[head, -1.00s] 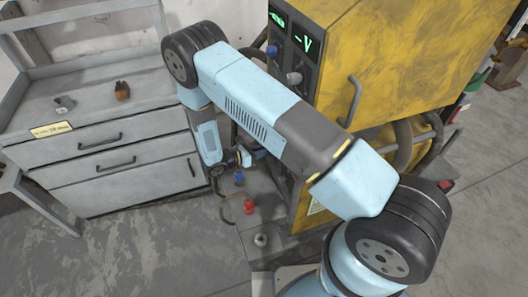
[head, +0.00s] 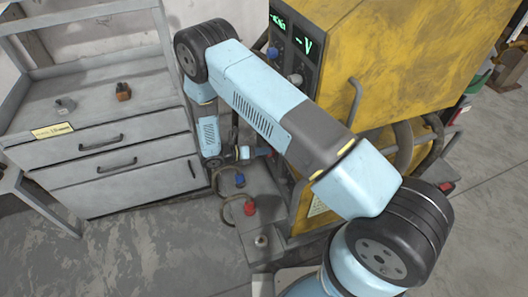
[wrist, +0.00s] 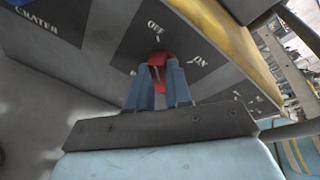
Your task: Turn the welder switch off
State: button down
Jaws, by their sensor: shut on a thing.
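The red welder switch (wrist: 160,60) shows in the wrist view on a dark panel, with an OFF label above it and an ON label to its right. My gripper (wrist: 165,74) is shut on this switch, one blue-grey finger on each side. A pale line shows on the switch between the fingers; I cannot tell surely which label it points to. In the head view, the yellow welder (head: 400,70) stands at the right of my arm. My wrist is low by its front face, and the switch is hidden there.
A grey drawer cabinet (head: 110,160) stands at the left with small items on top. Red (head: 250,208) and blue (head: 239,180) connectors with cables are low by the welder's front. Open floor lies at the lower left.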

jog(key=shift+w+a, duration=0.15)
jog(key=shift+w, duration=0.05)
jog(key=c, duration=1.4)
grip_release()
jog(key=o, duration=0.3)
jog(key=shift+o, duration=0.2)
jog(key=shift+s, duration=0.1)
jog(key=v, duration=1.3)
jog(key=shift+a, duration=0.35)
jog(key=shift+s, duration=0.1)
